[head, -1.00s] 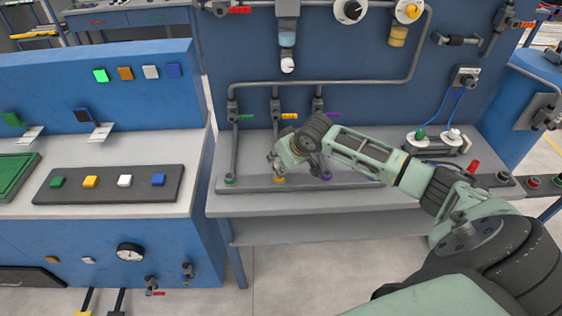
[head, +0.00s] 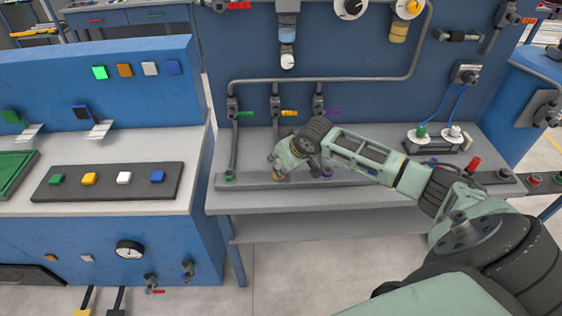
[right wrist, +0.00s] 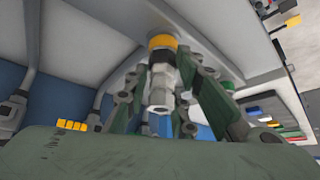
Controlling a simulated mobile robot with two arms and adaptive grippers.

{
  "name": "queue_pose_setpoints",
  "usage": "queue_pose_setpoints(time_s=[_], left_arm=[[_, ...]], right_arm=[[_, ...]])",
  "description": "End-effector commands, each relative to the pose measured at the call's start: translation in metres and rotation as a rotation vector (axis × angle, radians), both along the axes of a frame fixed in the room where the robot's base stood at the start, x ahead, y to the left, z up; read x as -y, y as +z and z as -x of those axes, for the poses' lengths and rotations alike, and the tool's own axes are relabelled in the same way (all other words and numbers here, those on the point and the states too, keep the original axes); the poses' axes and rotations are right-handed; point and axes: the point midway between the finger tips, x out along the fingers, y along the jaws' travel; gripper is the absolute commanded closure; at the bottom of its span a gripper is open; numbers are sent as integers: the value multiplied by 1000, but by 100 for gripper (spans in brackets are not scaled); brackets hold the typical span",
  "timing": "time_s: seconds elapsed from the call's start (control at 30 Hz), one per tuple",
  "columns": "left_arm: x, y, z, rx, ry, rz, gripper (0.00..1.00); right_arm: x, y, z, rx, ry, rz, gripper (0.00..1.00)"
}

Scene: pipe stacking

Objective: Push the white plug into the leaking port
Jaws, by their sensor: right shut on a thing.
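My right gripper (head: 281,167) points down at the middle port on the grey rail of the workbench. In the right wrist view its fingers (right wrist: 164,72) are shut around a pale grey-white plug (right wrist: 160,92). The plug is in line with the port's orange ring (right wrist: 162,41) and looks very close to it or touching; how deep it sits I cannot tell. In the head view the fingers mostly hide the plug and the orange ring (head: 279,178). My left gripper is not in view.
A green-ringed port (head: 229,176) and a purple-ringed port (head: 327,172) flank the middle one. Vertical pipes with coloured valve handles stand behind. A small socket stand (head: 437,143) with blue cables and a red-topped item (head: 474,164) are to the right. The button panel (head: 107,183) is left.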

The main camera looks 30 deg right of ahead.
Motion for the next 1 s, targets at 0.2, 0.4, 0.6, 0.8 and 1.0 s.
queue_pose_setpoints(time_s=[0.2,0.4,0.6,0.8,1.0], left_arm=[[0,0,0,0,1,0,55],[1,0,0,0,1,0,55],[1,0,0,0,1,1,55],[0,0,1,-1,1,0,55],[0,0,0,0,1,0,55]], right_arm=[[0,1,-1,2,1,-1,75],[0,1,-1,3,0,-1,57],[0,1,-1,3,0,-1,54],[0,5,2,3,0,-1,54],[2,31,18,4,2,4,54]])
